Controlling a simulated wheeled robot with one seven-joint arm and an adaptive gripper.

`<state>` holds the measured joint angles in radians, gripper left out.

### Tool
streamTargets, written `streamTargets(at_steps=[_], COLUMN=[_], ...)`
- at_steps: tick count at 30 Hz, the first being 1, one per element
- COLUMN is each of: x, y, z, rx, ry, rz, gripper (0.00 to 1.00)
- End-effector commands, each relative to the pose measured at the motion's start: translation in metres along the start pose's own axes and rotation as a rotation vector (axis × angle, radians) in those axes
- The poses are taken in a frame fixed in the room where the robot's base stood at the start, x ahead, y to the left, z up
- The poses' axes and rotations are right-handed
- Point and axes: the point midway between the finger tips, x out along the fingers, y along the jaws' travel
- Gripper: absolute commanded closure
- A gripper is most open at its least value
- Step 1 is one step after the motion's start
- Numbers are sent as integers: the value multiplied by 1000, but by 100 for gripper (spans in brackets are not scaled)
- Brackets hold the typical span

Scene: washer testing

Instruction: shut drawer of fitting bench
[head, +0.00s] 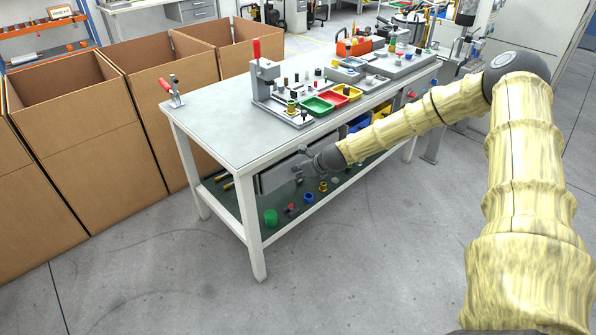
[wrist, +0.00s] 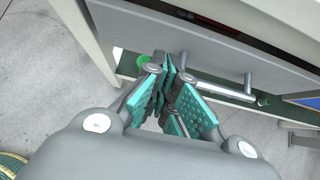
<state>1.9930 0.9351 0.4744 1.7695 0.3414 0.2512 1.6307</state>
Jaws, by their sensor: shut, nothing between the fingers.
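The fitting bench (head: 225,130) is a white-legged table with a grey top and a dark green lower shelf. Its grey drawer (head: 275,178) sits under the top and also shows in the wrist view (wrist: 215,52). A narrow dark gap with a bit of red in it shows above the drawer front, so the drawer stands a little open. The bar handle (wrist: 222,88) runs across the front. My gripper (head: 300,174) is shut and empty at the drawer front. Its teal finger pads (wrist: 172,90) are by the handle's left end; I cannot tell whether they touch.
Trays and fixtures, with a red-handled press (head: 264,72), stand on the bench top. Small parts such as a green cylinder (head: 271,217) lie on the lower shelf. Cardboard boxes (head: 75,140) line the left side. The floor (head: 350,260) before the bench is clear.

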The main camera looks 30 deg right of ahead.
Motion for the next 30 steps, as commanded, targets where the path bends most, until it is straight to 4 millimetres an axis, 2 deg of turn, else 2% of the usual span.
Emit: streamTargets(at_steps=[6,18,30], x=[-29,-69,-92], y=[-4,-3,-2], z=[0,1,0], rx=[4,3,3], ry=[-3,-3,-1], rz=[-5,-3,-2], gripper=[100,100,100])
